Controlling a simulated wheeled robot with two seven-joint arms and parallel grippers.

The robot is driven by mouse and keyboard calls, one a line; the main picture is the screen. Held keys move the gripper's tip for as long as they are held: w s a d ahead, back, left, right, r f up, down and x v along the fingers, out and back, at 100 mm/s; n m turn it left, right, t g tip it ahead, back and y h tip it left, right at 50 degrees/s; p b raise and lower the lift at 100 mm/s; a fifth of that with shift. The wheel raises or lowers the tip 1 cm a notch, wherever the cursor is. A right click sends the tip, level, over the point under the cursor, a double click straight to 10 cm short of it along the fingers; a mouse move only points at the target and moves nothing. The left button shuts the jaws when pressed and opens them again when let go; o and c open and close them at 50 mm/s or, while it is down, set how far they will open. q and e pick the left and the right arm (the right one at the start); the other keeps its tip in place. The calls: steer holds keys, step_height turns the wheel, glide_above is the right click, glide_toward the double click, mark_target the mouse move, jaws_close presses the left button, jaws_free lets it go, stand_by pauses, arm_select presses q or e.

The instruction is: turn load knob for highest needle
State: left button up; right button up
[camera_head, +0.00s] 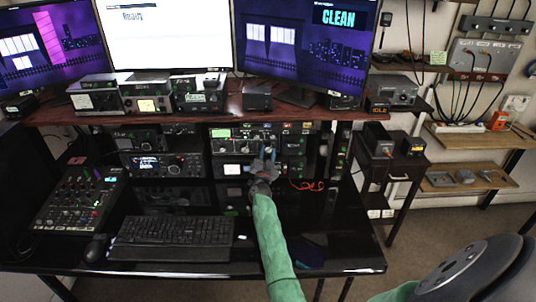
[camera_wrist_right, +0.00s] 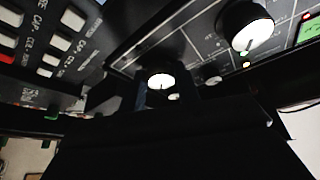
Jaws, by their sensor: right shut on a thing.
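A black radio unit (camera_head: 225,133) with a green display and a row of knobs sits under the desk shelf in the head view. Below it is a unit with a white meter (camera_head: 232,169); its needle is too small to read. My right gripper (camera_head: 263,157) reaches up to the front of these units and is shut on a knob (camera_wrist_right: 160,81), seen pale-faced in the wrist view. Its label is hidden, so I cannot tell if it is the load knob. A larger white-faced knob (camera_wrist_right: 247,30) is at upper right. My left gripper is not in view.
A keyboard (camera_head: 172,232), a mouse (camera_head: 97,247) and a mixer (camera_head: 80,200) lie on the glossy black desk. More radio gear (camera_head: 165,165) stands left of the gripper. Red cable (camera_head: 308,186) lies to its right.

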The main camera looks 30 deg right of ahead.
steer(key=shift+f+m, duration=0.1)
steer(key=shift+m, duration=0.3)
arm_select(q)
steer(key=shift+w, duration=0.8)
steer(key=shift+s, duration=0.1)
